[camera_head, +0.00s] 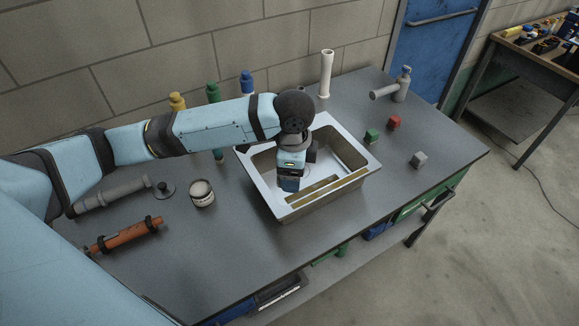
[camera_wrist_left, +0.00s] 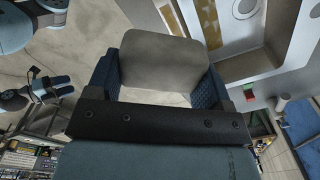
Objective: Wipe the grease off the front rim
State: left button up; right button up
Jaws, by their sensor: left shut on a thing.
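The metal sink (camera_head: 262,185) is set in the grey bench. Brownish-yellow grease (camera_head: 350,178) lies in a strip along its front rim, and a second similar strip (camera_head: 314,186) shows just inside. Brown patches of grease also show in the left wrist view (camera_wrist_left: 208,22). My left gripper (camera_head: 289,184) points down over the front left part of the sink. It is shut on a flat grey-beige pad (camera_wrist_left: 160,58), held between its blue fingers. I cannot tell whether the pad touches the rim. A dark and blue part, seemingly my right gripper (camera_wrist_left: 52,88), is small in the left wrist view.
Green (camera_head: 371,135), red (camera_head: 394,122) and grey (camera_head: 418,159) blocks sit right. Bottles and a white pipe (camera_head: 326,73) stand behind. The bench front is clear.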

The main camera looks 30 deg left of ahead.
pick_arm(q)
jog(key=m, duration=0.3)
jog(key=shift+m, duration=1.1)
jog(key=m, duration=0.3)
jog(key=shift+d+f, duration=0.1)
jog(key=shift+f, duration=0.05)
jog(key=shift+s+f+m, duration=0.1)
jog(key=shift+f+m, duration=0.05)
jog(key=shift+m, duration=0.45)
notch_tip(320, 180, down, 5)
jog(key=b, duration=0.5)
